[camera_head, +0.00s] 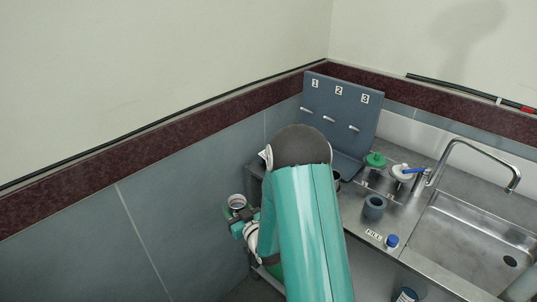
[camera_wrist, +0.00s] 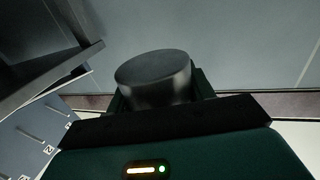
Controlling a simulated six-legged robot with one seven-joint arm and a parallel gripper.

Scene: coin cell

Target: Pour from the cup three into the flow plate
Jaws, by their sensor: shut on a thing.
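My gripper (camera_head: 241,217) is to the left of the steel counter, out beyond its edge, and is shut on a small metal cup (camera_head: 236,201). In the wrist view the cup (camera_wrist: 154,78) is a dark grey cylinder between the jaws; its contents cannot be seen. No number shows on the cup, so I cannot tell if it is cup three. A blue-grey board (camera_head: 340,108) marked 1, 2 and 3, with a short peg under each number, stands at the back of the counter. I cannot tell which thing is the flow plate. My arm hides part of the counter.
A green-lidded container (camera_head: 375,161) and a white-topped one (camera_head: 402,173) stand before the board. A blue-grey cup (camera_head: 374,207), a small label (camera_head: 374,235) and a blue-capped bottle (camera_head: 392,241) are nearer. A sink (camera_head: 475,240) with a tall faucet (camera_head: 480,150) is at right.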

